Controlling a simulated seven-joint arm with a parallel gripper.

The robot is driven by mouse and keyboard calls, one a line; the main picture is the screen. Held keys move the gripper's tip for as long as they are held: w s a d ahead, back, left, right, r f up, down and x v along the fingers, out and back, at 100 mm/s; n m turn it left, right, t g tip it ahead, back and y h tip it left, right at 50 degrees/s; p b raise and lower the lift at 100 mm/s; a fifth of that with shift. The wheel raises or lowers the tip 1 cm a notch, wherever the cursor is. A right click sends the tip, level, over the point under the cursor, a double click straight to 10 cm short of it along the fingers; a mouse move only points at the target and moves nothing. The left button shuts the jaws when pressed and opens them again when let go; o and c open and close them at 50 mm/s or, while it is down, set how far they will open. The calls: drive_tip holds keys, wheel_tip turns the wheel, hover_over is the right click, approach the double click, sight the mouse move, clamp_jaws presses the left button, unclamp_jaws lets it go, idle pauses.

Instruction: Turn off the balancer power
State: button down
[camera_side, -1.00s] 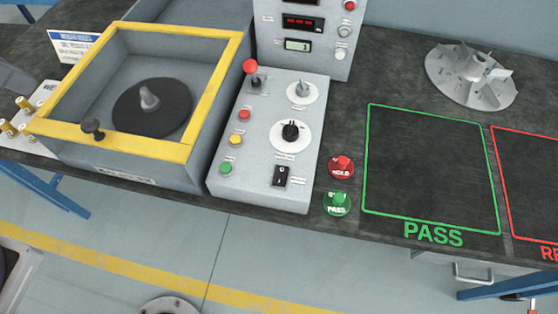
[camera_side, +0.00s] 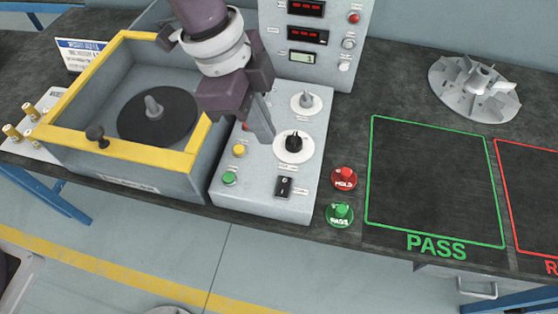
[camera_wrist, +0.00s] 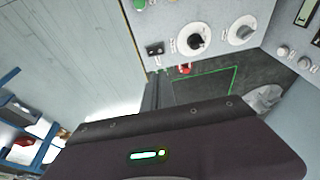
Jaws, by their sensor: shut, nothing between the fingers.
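The balancer's grey control box (camera_side: 240,195) stands on the bench and carries a black rocker switch (camera_side: 283,187) near its front right corner. The rocker also shows in the wrist view (camera_wrist: 154,49); its label is too small to read. My gripper (camera_side: 264,139) is shut and empty, pointing down over the middle of the box. Its tips are left of the black rotary knob (camera_side: 294,142) and above and behind the rocker, apart from it. In the wrist view the closed fingers (camera_wrist: 158,78) appear below the rocker. My gripper hides the red-topped lever and most of the red button.
A yellow button (camera_side: 239,151) and green button (camera_side: 230,178) line the box's left side. A grey dial (camera_side: 305,102) sits behind the knob. HOLD (camera_side: 344,179) and PASS (camera_side: 340,214) buttons stand right of the box. The yellow-rimmed balancer tub (camera_side: 150,152) is at left.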

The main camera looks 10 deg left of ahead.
approach(286, 179)
drive_tip(key=x, duration=0.5)
drive_tip(key=shift+s+d+f, duration=0.2)
drive_tip(key=shift+d, duration=0.15)
drive_tip(key=shift+w+f, duration=0.1)
drive_tip(key=shift+f, duration=0.45)
drive_tip(key=shift+w+f, duration=0.15)
drive_tip(key=shift+f, duration=0.1)
drive_tip(key=shift+s, duration=0.2)
drive_tip(key=shift+s+r, duration=0.15)
drive_tip(key=shift+s, duration=0.5)
drive_tip(key=shift+r, duration=0.1)
